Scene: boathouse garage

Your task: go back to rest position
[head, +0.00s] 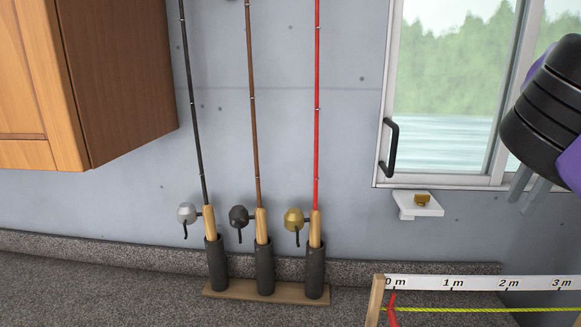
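My arm (545,125), in black and purple, enters at the right edge of the head view, in front of the window. Grey finger-like parts of my gripper (530,190) show below its black section, close to the window's lower right frame. They are partly hidden by my arm, and I cannot tell how far apart the fingertips are. No object shows in the visible part of the gripper.
Three fishing rods, black (195,110), brown (251,100) and red (317,100), stand in a wooden-based rack (215,292) on the counter (100,290). A cabinet (120,80) hangs upper left. A small white shelf (407,207) and a measuring board (480,283) are at right.

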